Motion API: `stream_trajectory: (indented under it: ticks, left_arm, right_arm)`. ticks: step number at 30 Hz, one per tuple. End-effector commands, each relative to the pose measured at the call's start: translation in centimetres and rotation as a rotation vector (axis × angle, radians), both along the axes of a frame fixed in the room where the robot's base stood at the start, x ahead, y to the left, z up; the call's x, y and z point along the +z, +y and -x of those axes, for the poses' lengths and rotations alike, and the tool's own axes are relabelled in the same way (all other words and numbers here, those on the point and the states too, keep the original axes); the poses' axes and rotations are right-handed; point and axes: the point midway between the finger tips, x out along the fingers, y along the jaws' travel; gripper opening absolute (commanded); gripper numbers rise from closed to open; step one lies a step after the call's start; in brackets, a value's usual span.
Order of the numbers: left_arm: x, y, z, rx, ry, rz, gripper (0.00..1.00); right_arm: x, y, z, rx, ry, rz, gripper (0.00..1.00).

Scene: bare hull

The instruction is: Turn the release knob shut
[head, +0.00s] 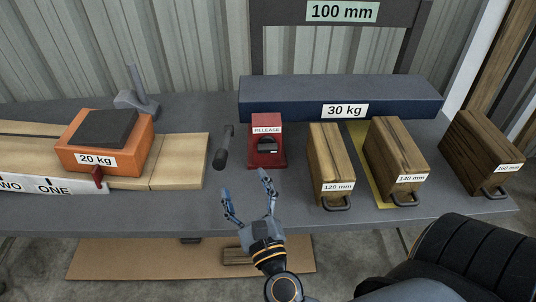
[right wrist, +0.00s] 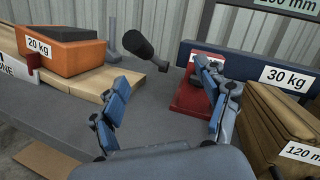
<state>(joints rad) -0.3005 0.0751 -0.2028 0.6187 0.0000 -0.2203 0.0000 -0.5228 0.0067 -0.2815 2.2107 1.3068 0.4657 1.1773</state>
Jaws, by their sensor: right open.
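The release knob (head: 267,146) is a dark knob on the front of a small red box (head: 264,160) labelled RELEASE, on the grey table. My right gripper (head: 245,184) is open and empty. It is in front of the red box, towards the table's front edge and a little left, apart from the knob. In the right wrist view my right gripper (right wrist: 160,76) has its fingers spread wide. My left gripper is not in view.
A black-handled lever (head: 223,150) stands just left of the red box. An orange 20 kg block (head: 84,157) sits on wooden boards (head: 179,162) at left. A blue 30 kg beam (head: 285,99) lies behind. Wooden blocks (head: 330,155) with handles stand at right.

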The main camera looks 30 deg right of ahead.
Motion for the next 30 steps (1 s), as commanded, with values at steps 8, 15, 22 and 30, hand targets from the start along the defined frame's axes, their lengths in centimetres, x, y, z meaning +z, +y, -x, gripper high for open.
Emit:
stream_trajectory:
  ticks: [8, 15, 22, 30]
  left_arm:
    - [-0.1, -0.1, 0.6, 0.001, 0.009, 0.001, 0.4]
    - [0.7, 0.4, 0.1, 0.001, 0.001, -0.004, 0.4]
    - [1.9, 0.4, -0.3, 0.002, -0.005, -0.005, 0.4]
    - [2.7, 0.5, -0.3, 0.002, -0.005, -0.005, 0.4]
  right_arm:
    - [-3.3, -4.7, 1.8, -0.233, -0.012, -0.435, 0.75]
    - [-3.6, -6.3, 0.4, -0.267, -0.016, -0.485, 0.75]
    - [-3.5, -8.8, -3.8, -0.266, -0.017, -0.481, 0.75]
    - [-3.7, -11.4, -8.0, -0.266, -0.014, -0.48, 0.75]
